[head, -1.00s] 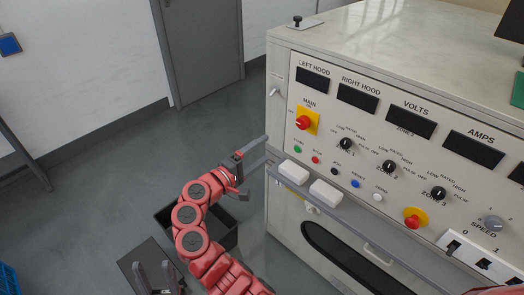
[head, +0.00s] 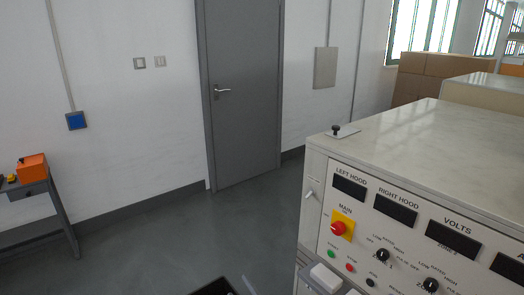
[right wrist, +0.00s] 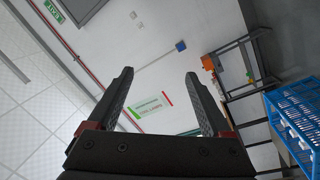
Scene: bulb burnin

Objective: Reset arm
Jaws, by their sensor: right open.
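My right gripper (right wrist: 160,73) is open in the right wrist view. Its two black fingers are wide apart with nothing between them. Beyond them is a pale wall with a green, white and red sign (right wrist: 152,104), well away from the fingers.
A grey door (head: 240,100) and an orange box (head: 32,167) on a bench are at the back and left. Blue crates (right wrist: 297,120) show in the right wrist view. The floor before the door is clear.

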